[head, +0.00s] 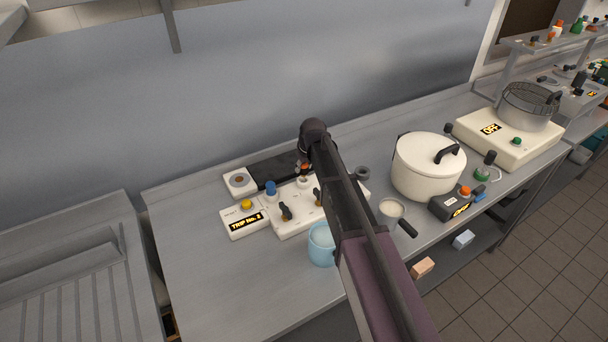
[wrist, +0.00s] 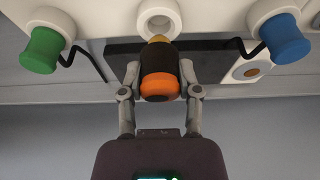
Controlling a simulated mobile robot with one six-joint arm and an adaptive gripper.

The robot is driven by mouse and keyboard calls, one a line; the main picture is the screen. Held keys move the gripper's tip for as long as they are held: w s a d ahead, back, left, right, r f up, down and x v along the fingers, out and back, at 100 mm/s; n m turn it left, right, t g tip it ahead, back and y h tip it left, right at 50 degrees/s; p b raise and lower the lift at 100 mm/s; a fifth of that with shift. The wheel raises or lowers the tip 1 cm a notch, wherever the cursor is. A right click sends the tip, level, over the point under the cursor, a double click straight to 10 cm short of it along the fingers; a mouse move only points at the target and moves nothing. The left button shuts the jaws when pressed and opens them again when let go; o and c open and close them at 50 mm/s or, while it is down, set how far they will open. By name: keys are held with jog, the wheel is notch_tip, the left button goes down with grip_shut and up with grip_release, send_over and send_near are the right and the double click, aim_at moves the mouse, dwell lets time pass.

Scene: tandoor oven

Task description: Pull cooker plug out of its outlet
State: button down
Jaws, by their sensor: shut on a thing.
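My gripper (wrist: 160,84) is shut on an orange-and-black plug (wrist: 160,84), one finger on each side. The plug's yellowish tip points at a round white outlet (wrist: 158,14), whose open hole shows. The tip overlaps the outlet's rim in this view, but the plug body looks clear of it. In the head view the plug (head: 304,167) is small and dark-orange under my wrist, above the white outlet block (head: 300,208). A green plug (wrist: 40,50) and a blue plug (wrist: 285,40) sit in the outlets to either side. No label shows which is the cooker's.
A white switch box (head: 243,222) with a yellow button and a light-blue cup (head: 322,243) stand near the block. A white lidded pot (head: 428,165), a small handled cup (head: 392,212) and a dark control box (head: 458,206) stand right. The counter's left is clear.

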jog(key=shift+r+p, duration=2.05)
jog(key=shift+r, duration=0.15)
jog(key=shift+f, duration=0.1)
jog(key=shift+f+b, duration=1.35)
jog(key=shift+b, duration=0.1)
